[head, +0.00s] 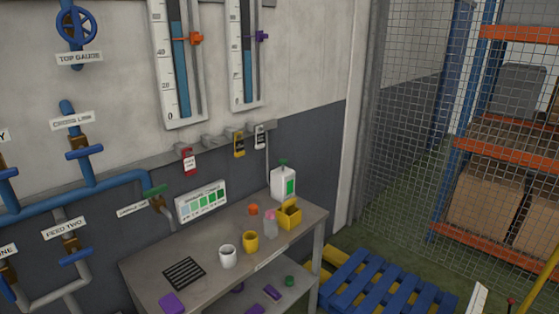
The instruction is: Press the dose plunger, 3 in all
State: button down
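A white dosing bottle (281,184) with a green label stands upright at the back right of the grey bench (196,244). A small green top (283,163) shows on it, which looks like the dose plunger. Nothing touches it. How far it is pressed is too small to tell. My gripper is not in view.
A white cup (227,257), a yellow cup (251,242), a pink-topped bottle (270,226), an orange cap (253,210) and a yellow box (289,215) stand near the bottle. A colour chart (201,202) is behind. A blue pallet (367,284) lies right of the bench.

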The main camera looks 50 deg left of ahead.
aim_at(282, 162)
jog(key=u, duration=0.2)
jog(key=i, duration=0.75)
jog(key=u, duration=0.4)
jog(key=i, duration=0.8)
jog(key=u, duration=0.75)
jog(key=i, duration=0.6)
jog(key=u, duration=0.8)
jog(key=i, duration=0.8)
jog(key=u, duration=0.45)
